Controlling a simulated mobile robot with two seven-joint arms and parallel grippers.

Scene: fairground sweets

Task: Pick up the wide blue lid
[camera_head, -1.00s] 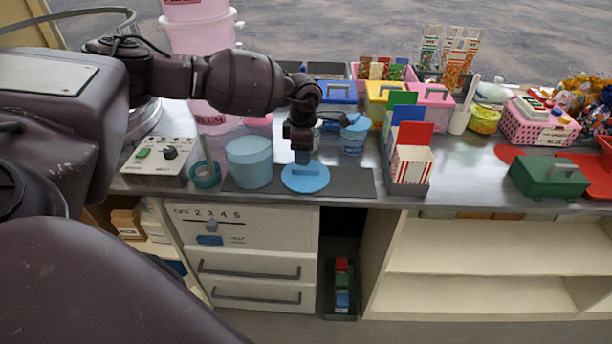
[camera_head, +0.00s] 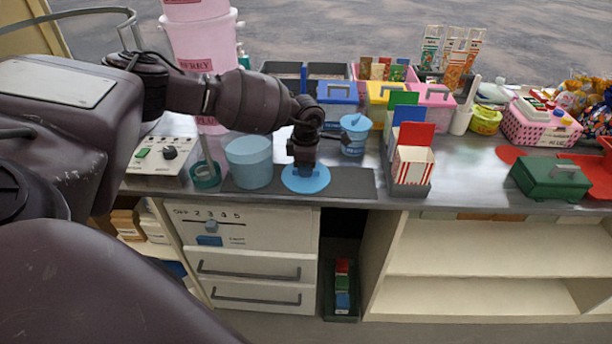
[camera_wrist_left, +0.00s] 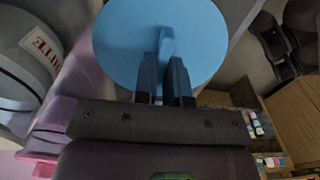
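The wide blue lid (camera_head: 318,185) is a flat round disc lying on a dark mat at the counter's front edge. In the left wrist view the lid (camera_wrist_left: 118,45) fills the upper middle, with its upright handle (camera_wrist_left: 166,45) seen nearly end-on. My left gripper (camera_head: 303,168) points straight down over the lid's middle and hides the handle in the head view. In the wrist view its two blue-tipped fingers (camera_wrist_left: 164,82) stand apart on either side of the handle. I see no clear grip on it. My right gripper is not in view.
A light-blue tub (camera_head: 249,165) stands close left of the lid. A small blue pail (camera_head: 354,138) is behind it to the right. A rack with a striped popcorn box (camera_head: 412,167) stands right of the dark mat (camera_head: 350,182). A control box (camera_head: 160,160) is at the left.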

